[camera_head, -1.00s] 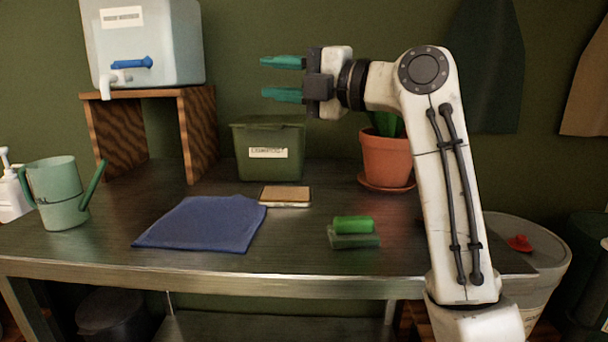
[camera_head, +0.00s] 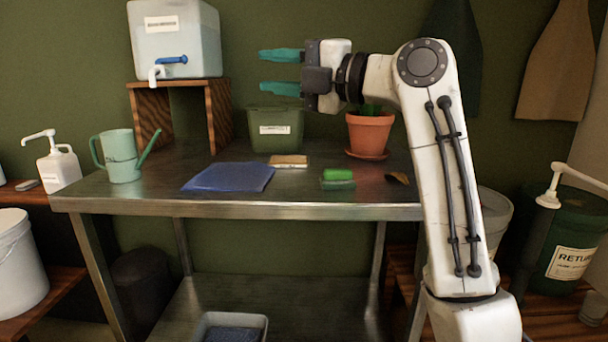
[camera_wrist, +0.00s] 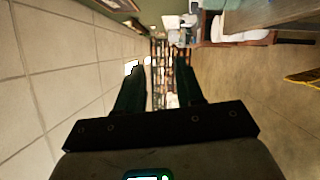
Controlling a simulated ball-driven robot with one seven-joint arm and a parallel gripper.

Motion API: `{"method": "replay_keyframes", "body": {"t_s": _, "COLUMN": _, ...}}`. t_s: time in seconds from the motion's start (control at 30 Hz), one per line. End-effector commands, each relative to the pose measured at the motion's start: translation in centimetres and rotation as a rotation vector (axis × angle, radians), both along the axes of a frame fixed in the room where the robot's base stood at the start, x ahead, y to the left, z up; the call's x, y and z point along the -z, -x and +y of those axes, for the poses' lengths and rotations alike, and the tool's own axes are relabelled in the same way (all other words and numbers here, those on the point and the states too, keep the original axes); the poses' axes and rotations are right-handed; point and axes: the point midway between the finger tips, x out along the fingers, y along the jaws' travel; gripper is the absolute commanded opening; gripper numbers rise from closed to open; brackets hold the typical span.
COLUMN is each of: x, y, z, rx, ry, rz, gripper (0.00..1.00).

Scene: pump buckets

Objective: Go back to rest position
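My gripper (camera_head: 280,71) is raised well above the table at the end of my bent arm, pointing left in the head view. Its two teal fingers are apart with nothing between them. In the wrist view the gripper (camera_wrist: 160,82) also shows both fingers spread, with a far-off shelf visible in the gap. The gripper touches nothing.
The metal table (camera_head: 300,210) holds a watering can (camera_head: 120,160), blue cloth (camera_head: 230,177), green box (camera_head: 275,130), sponges (camera_head: 338,179) and potted plant (camera_head: 369,133). A water dispenser (camera_head: 176,42) stands on a wooden stand (camera_head: 218,110). Pump bucket (camera_head: 575,235) is right, pump bottle (camera_head: 58,168) left.

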Motion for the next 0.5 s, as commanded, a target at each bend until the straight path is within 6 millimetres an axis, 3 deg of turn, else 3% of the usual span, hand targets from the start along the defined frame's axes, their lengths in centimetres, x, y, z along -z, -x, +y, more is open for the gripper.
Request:
{"method": "replay_keyframes", "body": {"t_s": 0.07, "x": 0.0, "y": 0.0, "z": 0.0, "rx": 0.0, "ry": 0.0, "rz": 0.0, "gripper": 0.37}}
{"method": "replay_keyframes", "body": {"t_s": 0.33, "x": 4.2, "y": -0.8, "z": -1.0, "rx": 0.034, "ry": -0.006, "rz": 0.117, "gripper": 0.37}}
{"method": "replay_keyframes", "body": {"t_s": 0.5, "x": 7.9, "y": -1.3, "z": -1.9, "rx": 0.067, "ry": -0.015, "rz": 0.223, "gripper": 0.37}}
